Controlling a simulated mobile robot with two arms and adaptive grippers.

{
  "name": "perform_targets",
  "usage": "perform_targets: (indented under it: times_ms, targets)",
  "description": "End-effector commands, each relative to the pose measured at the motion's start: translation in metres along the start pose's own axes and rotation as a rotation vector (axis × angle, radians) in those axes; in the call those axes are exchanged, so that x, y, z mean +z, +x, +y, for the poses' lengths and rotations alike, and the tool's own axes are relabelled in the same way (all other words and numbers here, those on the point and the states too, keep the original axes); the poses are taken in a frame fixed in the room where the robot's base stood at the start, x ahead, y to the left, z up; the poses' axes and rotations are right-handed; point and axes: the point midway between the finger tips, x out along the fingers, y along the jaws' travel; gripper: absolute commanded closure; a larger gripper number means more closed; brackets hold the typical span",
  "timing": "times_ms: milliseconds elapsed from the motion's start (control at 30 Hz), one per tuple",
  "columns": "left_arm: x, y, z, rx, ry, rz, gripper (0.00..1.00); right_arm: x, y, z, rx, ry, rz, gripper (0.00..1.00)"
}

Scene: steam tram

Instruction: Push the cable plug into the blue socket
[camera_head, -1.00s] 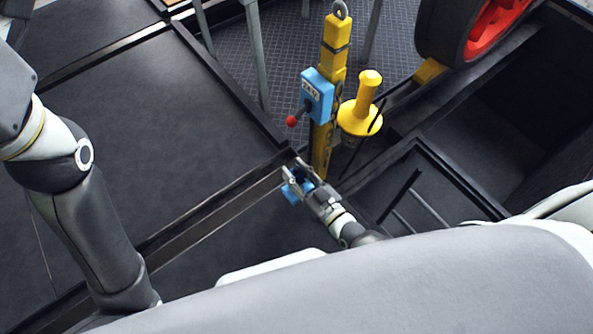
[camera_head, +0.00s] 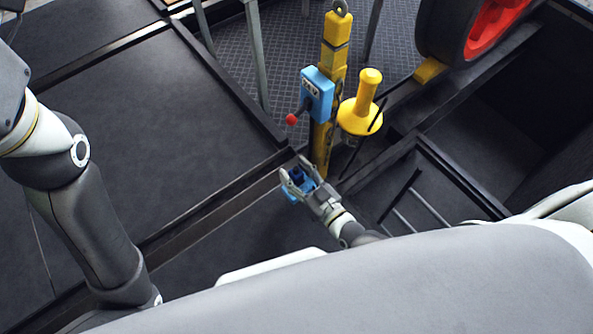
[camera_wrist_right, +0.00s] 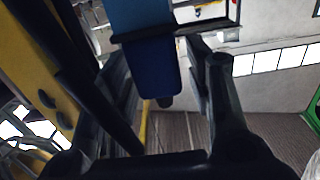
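My right gripper (camera_head: 294,169) is low beside the foot of a yellow post. Its fingers stand apart with a dark blue plug (camera_head: 297,174) between them. A lighter blue socket (camera_head: 290,194) shows behind and below the fingers, partly hidden. In the right wrist view the dark blue plug (camera_wrist_right: 150,72) hangs from a dark rim under a light blue body (camera_wrist_right: 140,15), which looks like the socket. Gaps show between the plug and both fingers. How deep the plug sits in the socket cannot be told. My left gripper is out of view.
The yellow post (camera_head: 337,60) carries a blue switch box (camera_head: 317,94) with a red-knobbed lever (camera_head: 292,119). A yellow spool-like handle (camera_head: 361,115) and thin dark cable stand close right. A dark ledge runs beside my gripper. The dark floor (camera_head: 170,120) to the left is clear.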

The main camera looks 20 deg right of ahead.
Motion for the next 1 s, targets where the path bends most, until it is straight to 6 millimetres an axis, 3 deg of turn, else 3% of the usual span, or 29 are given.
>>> perform_targets:
  times_ms: [467,1000]
  targets:
    - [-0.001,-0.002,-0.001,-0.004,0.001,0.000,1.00,-0.005,-0.001,0.000,0.000,0.001,-0.001,0.45]
    - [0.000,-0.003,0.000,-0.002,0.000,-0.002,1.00,-0.075,-0.001,0.000,0.000,0.001,0.000,0.45]
